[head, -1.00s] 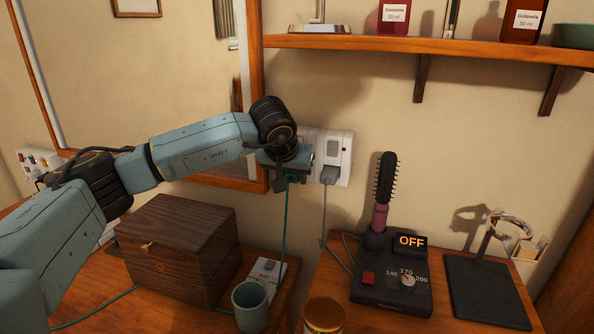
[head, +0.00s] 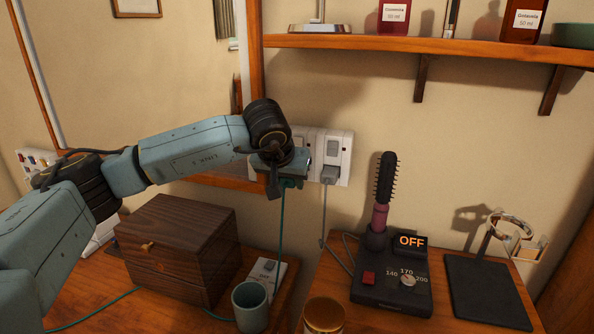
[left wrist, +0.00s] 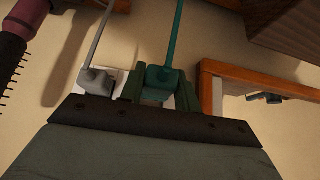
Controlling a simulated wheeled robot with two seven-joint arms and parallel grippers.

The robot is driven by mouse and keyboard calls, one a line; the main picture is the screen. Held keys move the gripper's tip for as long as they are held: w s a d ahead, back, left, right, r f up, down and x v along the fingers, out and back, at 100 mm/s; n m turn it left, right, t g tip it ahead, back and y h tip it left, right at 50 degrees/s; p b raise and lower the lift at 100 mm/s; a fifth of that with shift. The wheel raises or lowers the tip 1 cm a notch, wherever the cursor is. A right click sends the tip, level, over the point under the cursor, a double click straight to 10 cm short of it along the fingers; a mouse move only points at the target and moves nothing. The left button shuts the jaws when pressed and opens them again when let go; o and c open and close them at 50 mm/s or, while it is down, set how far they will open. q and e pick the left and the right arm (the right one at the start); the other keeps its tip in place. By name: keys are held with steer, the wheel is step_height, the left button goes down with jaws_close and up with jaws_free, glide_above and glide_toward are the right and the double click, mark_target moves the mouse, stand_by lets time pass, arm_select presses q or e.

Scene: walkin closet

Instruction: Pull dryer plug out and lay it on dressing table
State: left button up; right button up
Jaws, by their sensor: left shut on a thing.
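My left gripper (head: 288,180) is shut on a teal plug (left wrist: 160,82), just in front of the left part of the white wall socket (head: 343,158). The plug's teal cord (head: 281,235) hangs down to the table. My fingers hide the plug's front, so I cannot tell whether its pins are in the socket. A grey plug (head: 330,174) sits in the right outlet; it also shows in the left wrist view (left wrist: 95,80). The wooden dressing table (head: 95,300) lies below. The dryer is not identifiable in view. My right gripper is not in view.
A shelf (head: 440,46) and mirror frame (head: 254,60) are near the arm.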

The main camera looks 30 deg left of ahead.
arm_select(q)
steer(key=shift+s+d, duration=0.25)
steer(key=shift+s, duration=0.7)
steer(key=shift+s, duration=0.1)
